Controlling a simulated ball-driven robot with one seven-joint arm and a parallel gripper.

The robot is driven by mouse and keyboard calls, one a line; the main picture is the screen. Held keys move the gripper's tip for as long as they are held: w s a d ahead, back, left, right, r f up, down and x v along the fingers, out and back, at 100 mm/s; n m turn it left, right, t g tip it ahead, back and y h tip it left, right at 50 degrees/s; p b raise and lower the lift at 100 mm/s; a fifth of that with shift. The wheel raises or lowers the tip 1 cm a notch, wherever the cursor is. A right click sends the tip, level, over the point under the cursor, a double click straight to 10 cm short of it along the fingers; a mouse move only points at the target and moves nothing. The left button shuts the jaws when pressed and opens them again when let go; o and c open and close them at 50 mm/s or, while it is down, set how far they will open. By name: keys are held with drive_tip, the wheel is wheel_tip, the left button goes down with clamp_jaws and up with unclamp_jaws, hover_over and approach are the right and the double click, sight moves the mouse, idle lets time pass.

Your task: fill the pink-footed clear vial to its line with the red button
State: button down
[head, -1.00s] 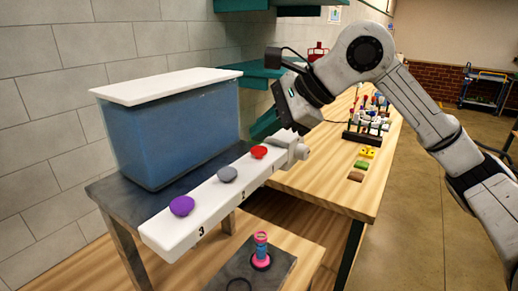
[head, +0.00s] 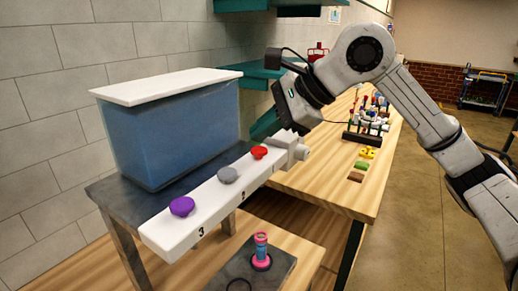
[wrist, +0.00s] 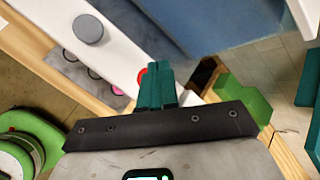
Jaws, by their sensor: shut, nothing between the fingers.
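The pink-footed vial (head: 261,251) stands upright on a dark tray (head: 285,262) below the white button bar (head: 205,205). Its middle looks blue and its upper part pinkish; its line and fill level are too small to tell. The red button (head: 259,152) is on the bar's far end and shows partly behind the fingers in the wrist view (wrist: 142,76). My gripper (head: 299,130) is at that end of the bar. In the wrist view its teal fingers (wrist: 155,72) are shut and empty, close over the red button; I cannot tell whether they touch it.
A grey button (head: 227,174) and a purple button (head: 182,206) sit nearer on the bar. A lidded blue tank (head: 175,130) stands behind it. A wooden table (head: 330,178) to the right holds a rack of small coloured items (head: 367,125). Floor at the right is open.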

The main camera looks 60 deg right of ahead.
sight(264, 151)
drive_tip(key=shift+f+b, duration=0.95)
drive_tip(key=shift+b, duration=0.65)
idle(1.1)
drive_tip(key=shift+r+p, duration=0.3)
drive_tip(key=shift+r, duration=0.7)
drive_tip(key=shift+r+p, duration=1.05)
drive_tip(key=shift+r, duration=1.45)
